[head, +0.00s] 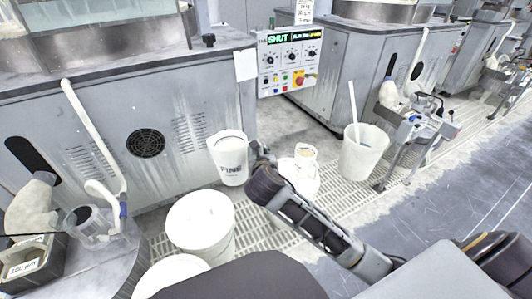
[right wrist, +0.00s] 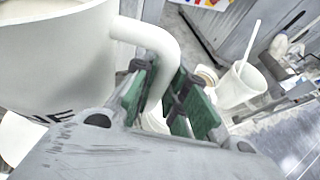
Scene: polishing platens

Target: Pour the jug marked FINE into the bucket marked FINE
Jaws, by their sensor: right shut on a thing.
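The white jug marked FINE (head: 230,169) is held up in front of the grey machine cabinet in the head view, roughly upright. My right gripper (head: 258,157) is at its right side, shut on the handle. In the right wrist view the jug (right wrist: 60,60) fills the upper left, and its handle (right wrist: 158,42) runs down between the green pads of my right gripper (right wrist: 166,95). I cannot read a FINE mark on any bucket. A white bucket (head: 200,215) stands below the jug, its front face showing no readable label. My left gripper is not in view.
A translucent bucket (head: 364,158) with a white stick stands on the floor grating to the right. A smaller white jug (head: 305,156) is behind my right arm. Another white round top (head: 170,274) is at the bottom. A control panel (head: 290,60) reads SHUT.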

